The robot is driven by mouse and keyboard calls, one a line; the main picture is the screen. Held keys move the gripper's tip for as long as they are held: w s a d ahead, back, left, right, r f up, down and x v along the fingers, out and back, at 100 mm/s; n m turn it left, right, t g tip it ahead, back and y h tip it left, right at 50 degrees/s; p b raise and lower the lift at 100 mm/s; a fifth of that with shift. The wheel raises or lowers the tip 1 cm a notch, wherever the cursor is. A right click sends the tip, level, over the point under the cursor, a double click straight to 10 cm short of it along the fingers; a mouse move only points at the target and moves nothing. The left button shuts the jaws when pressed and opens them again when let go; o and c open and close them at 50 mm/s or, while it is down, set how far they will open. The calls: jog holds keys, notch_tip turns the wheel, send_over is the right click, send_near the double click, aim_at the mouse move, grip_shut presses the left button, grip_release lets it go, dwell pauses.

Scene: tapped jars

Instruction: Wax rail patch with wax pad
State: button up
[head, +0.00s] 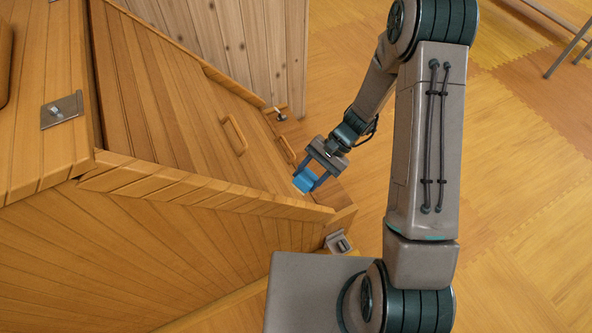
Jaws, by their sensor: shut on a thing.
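My gripper (307,178) is shut on a small blue block, the wax pad (304,183). It holds the pad low over the right end of the sloping plank surface (190,120), close to the corner of the wooden structure. A small pale spot shows at the pad's lower left edge; it may be the rail patch, but the pad and fingers cover most of that area. I cannot tell whether the pad touches the wood.
A raised wooden edge (200,190) runs along the near side. Wooden handles (235,136) and a metal fitting (277,112) stand on or by the planks. Another metal bracket (339,243) sits at the near corner. Open floor (520,200) lies to the right.

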aim_at(217, 183)
jog(key=a+r+y, duration=0.1)
jog(key=a, duration=0.1)
jog(key=a+r+m+y, duration=0.1)
jog(key=r, duration=0.1)
jog(key=shift+s+a+r+g+b, duration=0.15)
jog(key=shift+a+r+g+b, duration=0.15)
jog(key=shift+a, duration=0.05)
jog(key=shift+b+x, duration=1.1)
jog(key=shift+x, duration=1.8)
jog(key=shift+b+x, duration=0.75)
jog(key=shift+x, duration=0.25)
jog(key=shift+r, duration=0.2)
